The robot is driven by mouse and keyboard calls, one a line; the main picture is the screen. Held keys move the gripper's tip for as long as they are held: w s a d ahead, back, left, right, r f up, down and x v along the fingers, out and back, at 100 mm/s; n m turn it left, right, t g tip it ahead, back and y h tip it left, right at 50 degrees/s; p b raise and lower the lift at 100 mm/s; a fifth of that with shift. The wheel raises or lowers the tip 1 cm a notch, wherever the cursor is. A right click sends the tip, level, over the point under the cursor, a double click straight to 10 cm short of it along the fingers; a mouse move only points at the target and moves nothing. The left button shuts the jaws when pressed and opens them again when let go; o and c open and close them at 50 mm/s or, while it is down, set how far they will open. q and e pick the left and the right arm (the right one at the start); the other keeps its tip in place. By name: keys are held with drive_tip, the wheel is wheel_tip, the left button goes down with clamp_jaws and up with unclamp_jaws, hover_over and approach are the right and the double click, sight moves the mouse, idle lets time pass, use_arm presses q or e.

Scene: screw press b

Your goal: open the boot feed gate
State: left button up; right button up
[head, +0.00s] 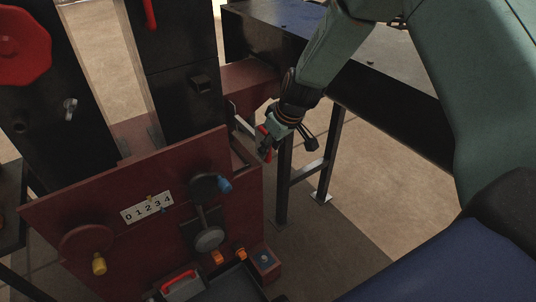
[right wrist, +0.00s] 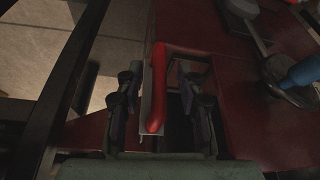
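The boot feed gate appears to be the thin grey plate with an upright red handle (right wrist: 157,90) in the right wrist view, at the edge of a dark opening in the red housing. My right gripper (right wrist: 160,84) is open, with one finger on each side of the handle and gaps visible between fingers and handle. In the head view my right gripper (head: 272,141) is at the right rear side of the red press housing, and it partly hides the gate. My left gripper is not in view.
The red front panel (head: 110,190) carries a 0-to-4 number plate (head: 147,207), a yellow-knobbed wheel (head: 88,245) and a blue-handled crank (head: 210,186). A dark table (head: 390,110) on metal legs stands right of the gripper.

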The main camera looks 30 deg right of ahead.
drive_tip(key=shift+b+x, duration=0.3)
drive_tip(key=shift+x, duration=0.6)
clamp_jaws()
